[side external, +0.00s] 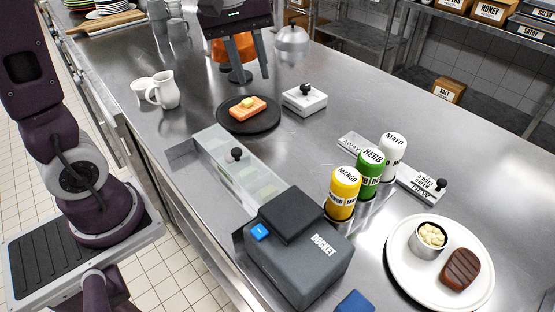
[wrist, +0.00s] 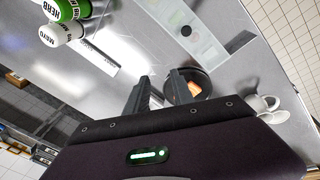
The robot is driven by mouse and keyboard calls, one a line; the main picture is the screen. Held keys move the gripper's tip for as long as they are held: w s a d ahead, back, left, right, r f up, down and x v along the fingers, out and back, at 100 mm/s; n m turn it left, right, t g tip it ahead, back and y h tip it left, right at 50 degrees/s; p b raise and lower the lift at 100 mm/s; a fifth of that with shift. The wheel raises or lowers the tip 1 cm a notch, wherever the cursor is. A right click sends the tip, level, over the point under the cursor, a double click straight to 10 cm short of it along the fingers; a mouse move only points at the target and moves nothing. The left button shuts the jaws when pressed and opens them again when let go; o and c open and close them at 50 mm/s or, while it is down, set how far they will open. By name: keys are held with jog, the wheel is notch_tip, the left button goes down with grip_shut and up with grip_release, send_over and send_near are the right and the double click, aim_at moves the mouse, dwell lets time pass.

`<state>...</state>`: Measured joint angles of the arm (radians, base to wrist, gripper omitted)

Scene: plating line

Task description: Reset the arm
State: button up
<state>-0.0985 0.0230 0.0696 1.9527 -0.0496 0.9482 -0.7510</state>
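My gripper (side external: 252,76) hangs over the far part of the steel counter, fingers pointing down. Its two fingers are apart with nothing visible between them. In the wrist view the gripper (wrist: 162,80) also shows its fingers spread and empty. The dark plate (side external: 233,125) with an orange piece of food (side external: 250,112) topped by a yellow pat lies on the counter nearer the camera than the gripper. The wrist view shows the food (wrist: 194,90) partly behind a finger.
A white box with black knob (side external: 304,100) stands beside the dark plate. A clear lidded bin (side external: 238,175), docket printer (side external: 300,255), sauce bottles (side external: 344,190) and a white plate (side external: 400,285) with a steak are nearer.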

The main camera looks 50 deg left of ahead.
jog(key=w+a+f+n+g, duration=0.2)
jog(key=w+a+f+n, duration=0.25)
jog(key=w+f, duration=0.3)
jog(key=n, duration=0.4)
send_over(275, 132)
jog(key=shift+g, duration=0.3)
notch_tip(275, 132, down, 12)
jog(key=shift+w+f, duration=0.1)
jog(key=shift+f, duration=0.05)
jog(key=shift+d+f, duration=0.1)
jog(key=shift+f, duration=0.6)
jog(key=shift+f, duration=0.65)
jog(key=shift+r, duration=0.15)
